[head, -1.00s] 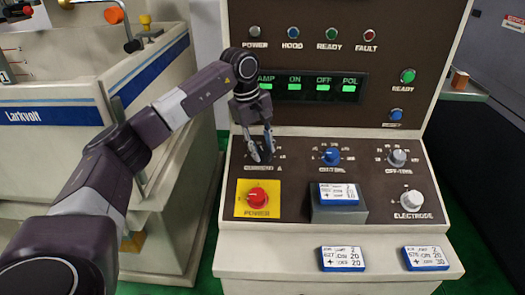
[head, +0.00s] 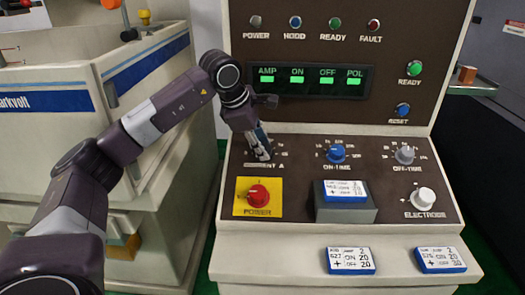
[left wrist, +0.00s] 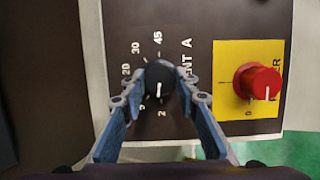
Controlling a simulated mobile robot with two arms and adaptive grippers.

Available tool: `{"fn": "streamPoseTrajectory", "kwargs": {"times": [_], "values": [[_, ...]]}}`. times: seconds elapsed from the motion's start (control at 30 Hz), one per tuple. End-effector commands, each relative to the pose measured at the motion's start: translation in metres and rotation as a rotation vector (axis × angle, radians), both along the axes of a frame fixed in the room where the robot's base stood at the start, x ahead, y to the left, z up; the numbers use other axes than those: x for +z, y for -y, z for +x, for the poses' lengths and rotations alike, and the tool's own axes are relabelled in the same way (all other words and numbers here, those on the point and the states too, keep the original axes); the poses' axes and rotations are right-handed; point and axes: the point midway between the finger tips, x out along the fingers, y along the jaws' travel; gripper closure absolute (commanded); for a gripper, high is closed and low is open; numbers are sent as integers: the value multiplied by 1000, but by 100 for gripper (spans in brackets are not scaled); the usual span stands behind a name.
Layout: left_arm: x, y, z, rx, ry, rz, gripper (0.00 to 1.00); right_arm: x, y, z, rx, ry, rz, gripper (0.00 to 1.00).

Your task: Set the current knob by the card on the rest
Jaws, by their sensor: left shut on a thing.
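The current knob (left wrist: 159,88) is black with a white pointer line. In the left wrist view its line points toward the 2 on a printed scale that also shows 20, 30 and 45. My left gripper (left wrist: 160,82) is shut on it, one finger on each side. In the head view my left gripper (head: 262,150) reaches down to the panel and hides most of the knob. The card (head: 345,190) lies on the grey rest (head: 346,213), blue-edged and white; its small print is too blurred to read surely. My right gripper is not in view.
The red power knob (head: 258,194) on its yellow plate is close to the current knob. On-time (head: 336,153), off-time (head: 404,155) and electrode (head: 423,197) knobs are to the right. Two more cards (head: 350,261) (head: 440,260) lie on the front ledge.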

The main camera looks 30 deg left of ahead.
Motion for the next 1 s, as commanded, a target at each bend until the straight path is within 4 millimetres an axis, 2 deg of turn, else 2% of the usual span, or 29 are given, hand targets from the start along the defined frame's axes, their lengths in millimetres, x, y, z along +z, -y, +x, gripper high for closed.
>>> {"fn": "streamPoseTrajectory", "kwargs": {"times": [0.33, 0.87, 0.9, 1.0], "values": [[-1, 0, -1, 136, 27, -41, 96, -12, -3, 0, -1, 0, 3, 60], [0, 0, -1, 163, 31, -49, 96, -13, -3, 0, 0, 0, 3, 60], [0, 0, -1, 163, 31, -49, 71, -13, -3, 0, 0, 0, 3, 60], [0, 0, -1, 161, 30, -49, 60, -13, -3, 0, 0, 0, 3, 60]]}}
